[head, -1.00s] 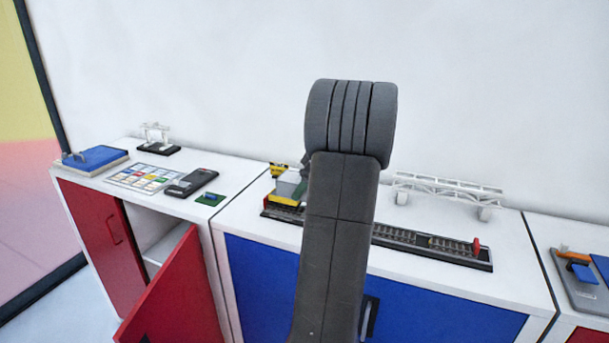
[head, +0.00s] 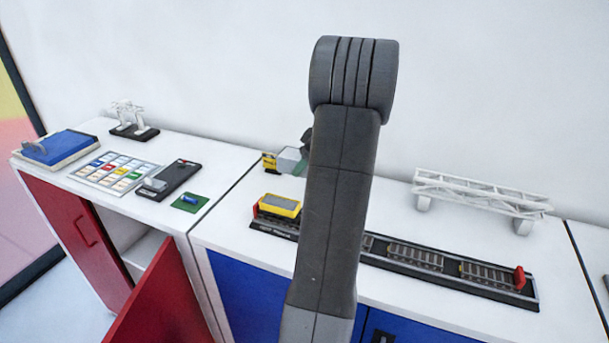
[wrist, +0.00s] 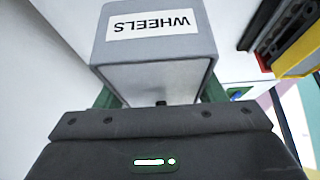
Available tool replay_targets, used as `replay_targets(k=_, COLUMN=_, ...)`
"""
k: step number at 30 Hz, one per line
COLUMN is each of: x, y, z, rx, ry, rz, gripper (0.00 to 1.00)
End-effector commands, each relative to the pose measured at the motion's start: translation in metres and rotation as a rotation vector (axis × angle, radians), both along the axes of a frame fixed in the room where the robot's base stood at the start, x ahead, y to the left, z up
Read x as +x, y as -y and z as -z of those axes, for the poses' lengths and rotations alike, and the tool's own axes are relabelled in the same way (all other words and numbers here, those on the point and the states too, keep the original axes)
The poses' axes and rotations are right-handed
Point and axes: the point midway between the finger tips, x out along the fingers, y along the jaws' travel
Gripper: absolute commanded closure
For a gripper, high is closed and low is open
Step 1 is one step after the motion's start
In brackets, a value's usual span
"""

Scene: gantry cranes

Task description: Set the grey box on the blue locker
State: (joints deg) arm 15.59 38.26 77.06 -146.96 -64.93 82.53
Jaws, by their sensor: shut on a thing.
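The grey box (head: 290,159) is in my gripper (head: 301,166), over the back left part of the blue locker's white top (head: 225,228). In the wrist view the box (wrist: 158,72) fills the upper middle, with a white label reading WHEELS upside down. The green fingers of my gripper (wrist: 160,98) stand on both sides of it. My arm hides part of the box and most of the gripper in the head view. I cannot tell whether the box touches the locker top. The blue doors (head: 240,297) show below.
A yellow wagon (head: 280,206) stands on a track (head: 415,257) along the locker top. A small yellow object (head: 269,161) is beside the box. A white truss bridge (head: 480,193) stands at the back right. A red door (head: 160,300) hangs open on the left.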

Motion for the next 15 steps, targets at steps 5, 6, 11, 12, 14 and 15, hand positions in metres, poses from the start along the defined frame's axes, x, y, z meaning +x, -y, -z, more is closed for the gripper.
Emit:
replay_targets(k=5, x=0.001, y=0.0, z=0.013, rx=0.002, ry=0.002, rz=0.001, gripper=0.73)
replay_targets(k=6, x=0.0, y=0.0, z=0.017, rx=0.001, ry=0.001, rz=0.0, gripper=0.73)
replay_targets(k=11, x=0.0, y=0.0, z=0.038, rx=0.001, ry=0.0, rz=0.001, gripper=0.73)
replay_targets(k=12, x=0.0, y=0.0, z=0.043, rx=0.001, ry=-0.001, rz=0.0, gripper=0.73)
replay_targets(k=14, x=0.001, y=0.0, z=0.047, rx=0.0, ry=0.002, rz=0.001, gripper=0.73)
replay_targets(k=15, x=0.001, y=0.0, z=0.047, rx=0.0, ry=0.003, rz=0.001, gripper=0.73)
